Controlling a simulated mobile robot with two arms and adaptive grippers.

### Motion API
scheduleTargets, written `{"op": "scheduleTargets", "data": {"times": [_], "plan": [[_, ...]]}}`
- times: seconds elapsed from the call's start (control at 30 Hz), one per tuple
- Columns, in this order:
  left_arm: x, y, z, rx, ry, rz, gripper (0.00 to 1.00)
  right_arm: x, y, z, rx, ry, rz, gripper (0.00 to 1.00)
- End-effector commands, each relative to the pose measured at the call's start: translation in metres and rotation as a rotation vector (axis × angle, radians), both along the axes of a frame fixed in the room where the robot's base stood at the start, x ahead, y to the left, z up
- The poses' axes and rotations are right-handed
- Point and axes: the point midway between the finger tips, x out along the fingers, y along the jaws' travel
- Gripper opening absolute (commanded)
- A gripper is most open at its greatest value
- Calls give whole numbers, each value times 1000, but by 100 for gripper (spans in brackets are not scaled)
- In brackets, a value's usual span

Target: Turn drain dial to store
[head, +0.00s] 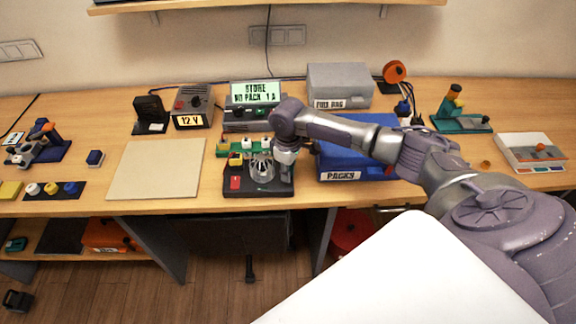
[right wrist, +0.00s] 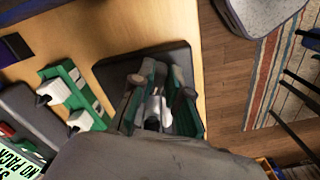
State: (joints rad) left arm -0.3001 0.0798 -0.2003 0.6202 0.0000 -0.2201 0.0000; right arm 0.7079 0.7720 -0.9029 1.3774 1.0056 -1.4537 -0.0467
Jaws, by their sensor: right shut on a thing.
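The display (head: 255,93) stands at the back of the table and reads "STORE" and "NO PACK 1 A". Small knobs, one of them green (head: 260,112), sit on the unit below it. I cannot tell which one is the drain dial. In the right wrist view the gripper (right wrist: 153,85) is closed around a small pale grey thing (right wrist: 153,108), mostly hidden by the fingers. My left gripper is out of view.
A green board (right wrist: 75,95) with white blocks lies beside the stand. A blue box (head: 350,165) labelled "PACKS" is to the right, below my right arm. A 12 V supply (head: 192,103) and a bare beige mat (head: 155,170) are to the left.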

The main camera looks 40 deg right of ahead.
Motion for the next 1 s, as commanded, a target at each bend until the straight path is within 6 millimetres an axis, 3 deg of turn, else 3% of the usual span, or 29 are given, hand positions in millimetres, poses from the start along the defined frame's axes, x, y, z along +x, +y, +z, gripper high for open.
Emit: {"op": "scheduleTargets", "data": {"times": [0.13, 0.17, 0.3, 0.67, 1.0], "plan": [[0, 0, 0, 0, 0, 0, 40, 0, 1, 0, 1, -2, 2, 0], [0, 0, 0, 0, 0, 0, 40, 0, 1, 0, 1, -2, 1, 20], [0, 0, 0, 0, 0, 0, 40, 0, 1, 0, 1, -2, 1, 41], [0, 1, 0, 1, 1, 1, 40, 1, 0, 5, 1, -3, 0, 41], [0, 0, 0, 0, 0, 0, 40, 1, 0, 70, 1, -6, 1, 41]]}}
